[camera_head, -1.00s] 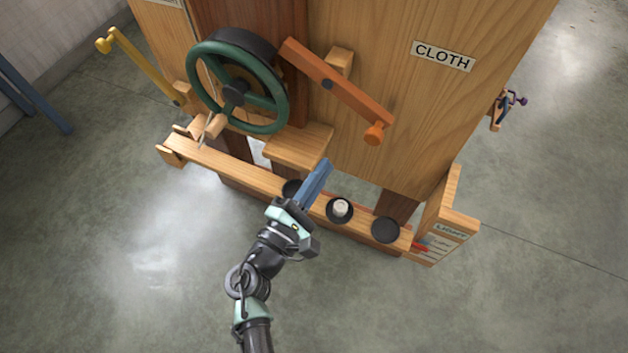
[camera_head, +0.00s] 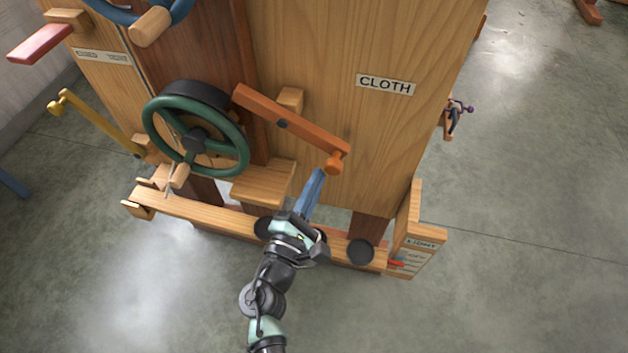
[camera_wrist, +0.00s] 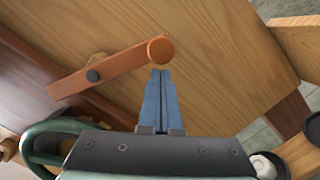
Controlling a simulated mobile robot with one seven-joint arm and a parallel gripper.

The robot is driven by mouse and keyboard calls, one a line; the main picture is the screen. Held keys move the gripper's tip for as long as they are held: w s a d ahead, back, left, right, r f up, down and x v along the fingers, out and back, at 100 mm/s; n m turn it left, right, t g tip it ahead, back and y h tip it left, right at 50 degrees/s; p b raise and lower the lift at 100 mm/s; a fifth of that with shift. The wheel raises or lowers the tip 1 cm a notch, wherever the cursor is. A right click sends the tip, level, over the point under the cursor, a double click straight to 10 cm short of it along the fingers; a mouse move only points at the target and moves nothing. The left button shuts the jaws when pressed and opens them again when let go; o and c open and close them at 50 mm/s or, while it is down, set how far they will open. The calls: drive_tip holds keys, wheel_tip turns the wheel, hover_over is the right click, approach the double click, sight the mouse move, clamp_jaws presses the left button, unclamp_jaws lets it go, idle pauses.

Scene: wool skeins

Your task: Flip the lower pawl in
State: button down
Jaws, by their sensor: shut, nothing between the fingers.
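An orange bar (camera_head: 283,124) is pivoted on a dark pin on the wooden front and slopes down to the right. It looks like a pawl, but no label confirms this. Its round end knob (camera_head: 334,163) shows large in the wrist view (camera_wrist: 160,50). My gripper (camera_head: 320,173) has its blue fingers together and empty. The fingertips lie just below and left of the knob in the head view, and just below it in the wrist view (camera_wrist: 161,72). I cannot tell whether they touch it.
A green handwheel (camera_head: 238,160) is left of the bar, with a wooden ledge (camera_head: 262,184) between wheel and gripper. A low rail (camera_head: 190,209) with dark round cups (camera_head: 360,251) runs below. A yellow lever (camera_head: 100,122) stands at left. The floor in front is clear.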

drive_tip(key=shift+r, duration=0.1)
drive_tip(key=shift+d+r+n, duration=0.2)
drive_tip(key=shift+d+n, duration=0.05)
drive_tip(key=shift+n, duration=0.15)
drive_tip(key=shift+s+d+r+n, duration=0.1)
drive_tip(key=shift+d+r+n, duration=0.1)
drive_tip(key=shift+n, duration=0.1)
drive_tip(key=shift+d+r+n+p, duration=0.15)
drive_tip(key=shift+r+n+p, duration=0.1)
drive_tip(key=shift+n+p, duration=0.1)
drive_tip(key=shift+s+d+r+n+t+p, duration=0.1)
drive_tip(key=shift+d+r+n+p, duration=0.2)
drive_tip(key=shift+r+n, duration=0.25)
drive_tip(key=shift+s+d+r+n+t+p, duration=0.1)
drive_tip(key=shift+d+r+n+p, duration=0.15)
drive_tip(key=shift+r+n, duration=0.3)
drive_tip(key=shift+s+d+r+n+t+p, duration=0.1)
drive_tip(key=shift+d+r+n+p, duration=0.1)
drive_tip(key=shift+r+n+p, duration=0.35)
drive_tip(key=shift+r, duration=0.15)
drive_tip(key=shift+b, duration=0.3)
